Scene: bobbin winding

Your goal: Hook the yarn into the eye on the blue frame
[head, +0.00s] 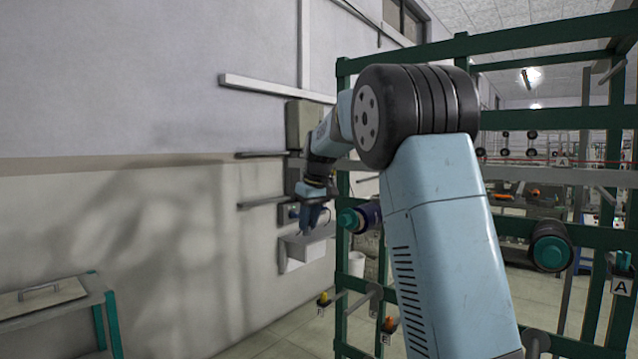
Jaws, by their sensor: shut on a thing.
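My gripper (312,216) is small and dark at the end of my arm, left of the green rack, in front of the wall. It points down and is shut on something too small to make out. No strand of yarn can be made out at it. A dark bobbin with a teal end (350,219) sits on the rack's left side, just right of my gripper. Another teal-ended bobbin (551,252) is on the right. I see no frame that is clearly blue, and no eye can be told apart; my arm hides part of the rack.
The green rack (343,120) fills the right side. Small coloured fittings, one yellow (323,299) and one orange (389,324), stand low on it. A white bin (356,264) is behind. A green-legged bench (50,308) is lower left. Floor between bench and rack is clear.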

